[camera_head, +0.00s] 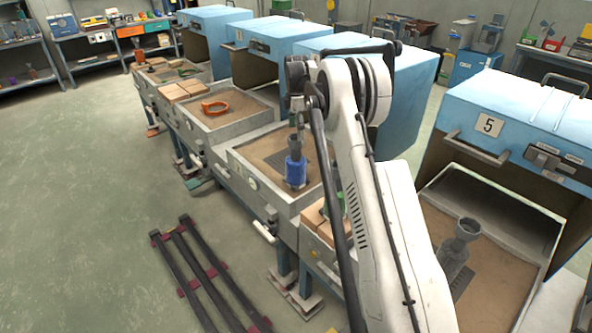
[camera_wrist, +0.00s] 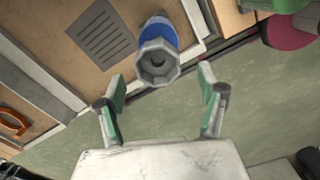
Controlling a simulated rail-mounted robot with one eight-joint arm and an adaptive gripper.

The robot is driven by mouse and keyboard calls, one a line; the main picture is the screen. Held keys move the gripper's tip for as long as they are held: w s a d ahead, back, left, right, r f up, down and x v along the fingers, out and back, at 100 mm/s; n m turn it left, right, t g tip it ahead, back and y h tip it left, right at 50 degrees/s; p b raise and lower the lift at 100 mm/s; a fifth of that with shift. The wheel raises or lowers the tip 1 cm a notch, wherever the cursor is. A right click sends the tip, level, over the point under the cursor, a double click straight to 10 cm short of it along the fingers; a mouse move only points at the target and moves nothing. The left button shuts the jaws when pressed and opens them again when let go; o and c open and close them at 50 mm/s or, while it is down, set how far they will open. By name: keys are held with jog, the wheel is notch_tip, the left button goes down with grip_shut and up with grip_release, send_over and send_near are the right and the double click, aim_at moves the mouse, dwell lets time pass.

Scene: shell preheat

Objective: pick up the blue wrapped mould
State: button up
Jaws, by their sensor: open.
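The blue wrapped mould (camera_head: 296,170) stands upright on the brown bed of an open tray in the middle of the row. Its grey cup-shaped top rises above the blue wrap. In the wrist view the mould (camera_wrist: 158,62) shows its hollow, faceted grey rim, with the blue wrap behind it. My gripper (camera_wrist: 162,79) is open and empty, with green-padded fingers spread wider than the rim. The rim appears just beyond the fingertips, roughly centred between them; no contact shows. In the head view my arm hides most of the gripper, above the mould.
A dark slotted grate (camera_wrist: 100,35) lies beside the mould. Another grey mould (camera_head: 462,243) stands in the tray under the blue hood marked 5 (camera_head: 520,130). An orange ring (camera_head: 215,106) lies in a farther tray. Dark rails (camera_head: 195,265) lie on the open floor.

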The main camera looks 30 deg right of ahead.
aim_at(296, 139)
jog(key=shift+w+f+p, duration=0.2)
jog(key=shift+f+p, duration=0.15)
jog(key=shift+f, duration=1.9)
grip_shut()
